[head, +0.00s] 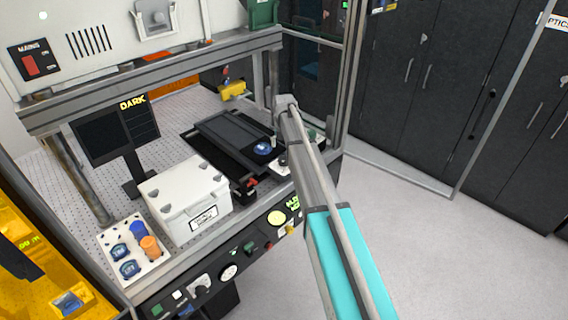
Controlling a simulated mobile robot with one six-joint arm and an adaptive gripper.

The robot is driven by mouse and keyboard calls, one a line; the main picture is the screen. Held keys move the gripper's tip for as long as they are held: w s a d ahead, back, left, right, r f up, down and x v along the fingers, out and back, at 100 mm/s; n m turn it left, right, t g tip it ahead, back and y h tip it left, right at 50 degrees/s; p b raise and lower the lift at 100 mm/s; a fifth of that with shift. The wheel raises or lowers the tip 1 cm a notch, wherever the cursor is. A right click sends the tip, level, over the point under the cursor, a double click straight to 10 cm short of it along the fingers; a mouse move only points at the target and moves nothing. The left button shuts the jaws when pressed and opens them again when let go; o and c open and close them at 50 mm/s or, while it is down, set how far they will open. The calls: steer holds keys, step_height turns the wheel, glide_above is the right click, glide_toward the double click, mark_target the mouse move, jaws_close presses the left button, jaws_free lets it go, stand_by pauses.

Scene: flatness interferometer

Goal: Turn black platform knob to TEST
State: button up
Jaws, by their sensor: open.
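The black platform (212,150) lies on the perforated bench inside the frame, with a blue round piece (263,148) near its right end. A small black part with a red top (246,189) sits at its front, near the bench edge. I cannot tell whether this is the platform knob, and no TEST mark is readable. A dark knob on a pale plate (201,286) also shows on the front control panel. My arm reaches up across the right side of the bench. My gripper cannot be made out; the arm hides part of the platform's right side.
A white lidded case (187,203) and a white tray with blue and orange pieces (112,233) stand left of the platform. A dark monitor (117,134) is behind them. Metal frame posts and a top beam (165,82) enclose the bench. Open floor lies right.

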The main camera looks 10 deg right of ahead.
mark_target(284, 158)
steer(key=shift+f+b, duration=2.7)
steer(key=shift+f, duration=0.3)
steer(key=c, duration=1.1)
